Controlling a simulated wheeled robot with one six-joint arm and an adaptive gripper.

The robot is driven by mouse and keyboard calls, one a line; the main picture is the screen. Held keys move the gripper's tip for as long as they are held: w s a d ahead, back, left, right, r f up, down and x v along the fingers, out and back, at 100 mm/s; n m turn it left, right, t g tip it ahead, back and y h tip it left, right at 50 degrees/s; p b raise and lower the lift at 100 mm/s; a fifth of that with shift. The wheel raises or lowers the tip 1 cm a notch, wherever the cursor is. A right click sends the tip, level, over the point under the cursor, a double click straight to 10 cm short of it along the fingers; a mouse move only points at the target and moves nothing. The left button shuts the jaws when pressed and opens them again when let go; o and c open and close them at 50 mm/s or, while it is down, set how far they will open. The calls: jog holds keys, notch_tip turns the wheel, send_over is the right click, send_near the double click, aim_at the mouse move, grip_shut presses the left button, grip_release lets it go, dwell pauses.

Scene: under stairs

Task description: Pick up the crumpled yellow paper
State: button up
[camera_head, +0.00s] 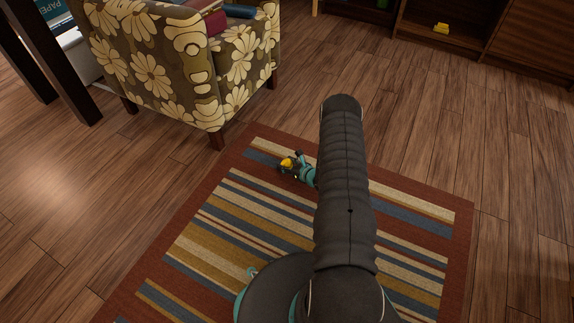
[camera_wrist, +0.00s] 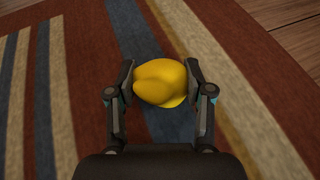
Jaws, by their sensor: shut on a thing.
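The crumpled yellow paper (camera_wrist: 160,82) is a rounded, creased yellow lump between my two fingertips in the wrist view. My gripper (camera_wrist: 160,84) is shut on it, with one finger pressed on each side. In the head view the yellow paper (camera_head: 287,163) shows small at the tip of my gripper (camera_head: 288,166), over the far part of the striped rug. My arm hides part of the gripper there. I cannot tell whether the paper touches the rug or is lifted off it.
The striped rug (camera_head: 222,207) lies on a wood floor. A flowered armchair (camera_head: 150,60) stands at the rug's upper left. Dark wooden posts (camera_head: 62,70) are at the far left. A wooden shelf (camera_head: 478,35) at the upper right holds a small yellow object (camera_head: 441,28). Floor to the right is clear.

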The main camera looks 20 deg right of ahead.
aim_at(287, 160)
notch_tip(287, 160, up, 4)
jog(key=shift+f+p, duration=0.1)
jog(key=shift+p, duration=0.25)
jog(key=w+d+r, duration=0.6)
jog(key=w+d, duration=0.1)
jog(key=w, duration=0.2)
jog(key=shift+d+r, duration=0.15)
jog(key=shift+r, duration=0.15)
grip_shut()
